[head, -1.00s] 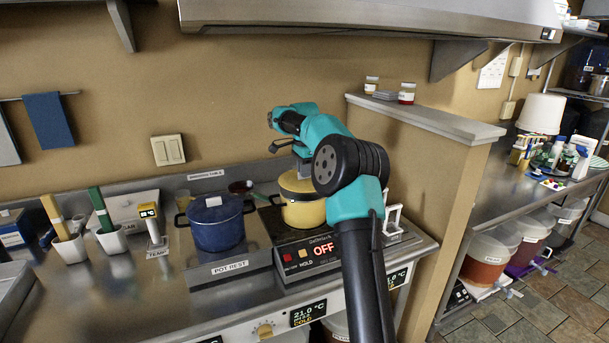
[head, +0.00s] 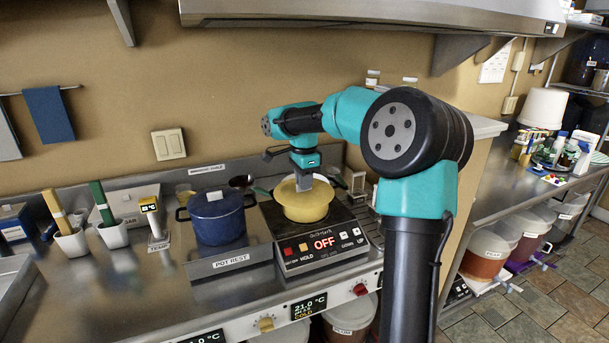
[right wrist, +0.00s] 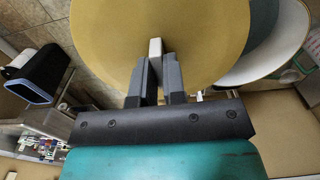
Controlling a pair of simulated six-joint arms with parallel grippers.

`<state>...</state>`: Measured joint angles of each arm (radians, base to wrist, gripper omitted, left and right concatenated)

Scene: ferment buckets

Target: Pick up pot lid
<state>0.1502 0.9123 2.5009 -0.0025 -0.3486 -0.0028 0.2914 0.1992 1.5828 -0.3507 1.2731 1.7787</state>
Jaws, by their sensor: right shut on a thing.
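The yellow pot (head: 306,209) stands on the hot plate (head: 322,242). Its yellow lid (head: 287,189) is at the pot's top; it fills the upper middle of the right wrist view (right wrist: 205,45). My right gripper (head: 303,185) reaches down from above and is shut on the lid's pale knob (right wrist: 155,47). A pale, open pot interior (right wrist: 275,45) shows past the lid's edge in the right wrist view, so the lid does not fully cover it. The height of any gap is hard to tell. My left gripper is in neither current view.
A blue lidded pot (head: 218,218) stands on the pot rest (head: 232,262) left of the hot plate. Further left are a yellow thermometer (head: 150,205) and white holders (head: 70,243). A half-wall (head: 485,128) rises at the right.

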